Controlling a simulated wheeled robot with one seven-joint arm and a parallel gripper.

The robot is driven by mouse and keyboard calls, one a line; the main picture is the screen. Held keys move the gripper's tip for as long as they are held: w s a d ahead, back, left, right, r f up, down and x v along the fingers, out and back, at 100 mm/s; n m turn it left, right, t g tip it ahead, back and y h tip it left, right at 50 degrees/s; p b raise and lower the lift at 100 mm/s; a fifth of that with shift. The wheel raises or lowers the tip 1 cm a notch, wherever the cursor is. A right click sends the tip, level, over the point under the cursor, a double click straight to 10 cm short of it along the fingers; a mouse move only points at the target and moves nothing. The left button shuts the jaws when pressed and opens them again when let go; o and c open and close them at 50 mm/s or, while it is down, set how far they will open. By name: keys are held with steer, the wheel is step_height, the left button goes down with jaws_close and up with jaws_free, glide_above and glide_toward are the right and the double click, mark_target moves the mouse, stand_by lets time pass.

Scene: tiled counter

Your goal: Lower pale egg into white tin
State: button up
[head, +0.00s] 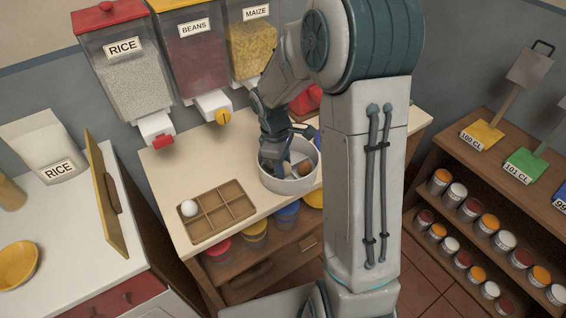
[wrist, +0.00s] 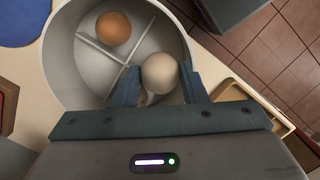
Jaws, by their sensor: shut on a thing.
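The white tin (head: 290,184) is a round, open container on the counter, with a pale divider inside that shows in the wrist view. A pale egg (wrist: 160,73) is between the fingers of my gripper (wrist: 156,86), which is shut on it. In the wrist view the egg appears over the tin's near part, beside the divider; its exact height above the floor is unclear. A brown egg (wrist: 113,29) lies in another compartment of the tin. In the head view my gripper (head: 284,160) reaches down at the tin's left part, and the pale egg there is hard to make out.
A wooden tray (head: 232,212) with compartments stands left of the tin, with a white egg (head: 190,208) in one. Dispensers of rice (head: 124,75), beans (head: 195,55) and maize (head: 252,45) hang behind. Bare counter lies between tray and dispensers.

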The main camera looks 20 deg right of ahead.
steer(key=shift+f+b, duration=0.7)
steer(key=shift+f, duration=0.3)
stand_by(0.3)
steer(key=o, duration=0.7)
